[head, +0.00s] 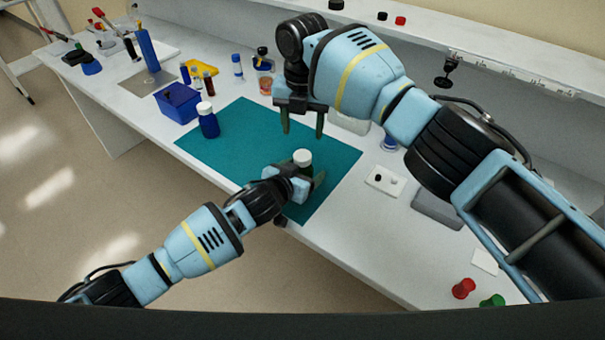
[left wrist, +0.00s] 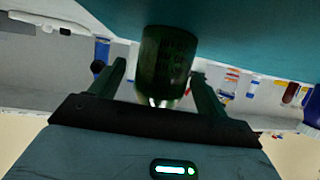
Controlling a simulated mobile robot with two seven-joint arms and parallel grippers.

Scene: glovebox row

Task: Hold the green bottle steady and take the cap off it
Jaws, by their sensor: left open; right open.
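The green bottle (head: 305,169) stands upright on the teal mat (head: 258,133) near its front edge. Its white cap (head: 302,156) is on top. My left gripper (head: 304,183) is open at the bottle, with its fingers on either side of it. My right gripper (head: 302,122) is open and empty, fingers pointing down, above the mat behind the bottle.
A blue bottle with a white cap (head: 208,121) stands on the mat's left side. A blue bin (head: 178,103) is beyond it. A white block with dark holes (head: 385,181) lies right of the mat. Red (head: 464,288) and green (head: 492,301) pieces are at the front right.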

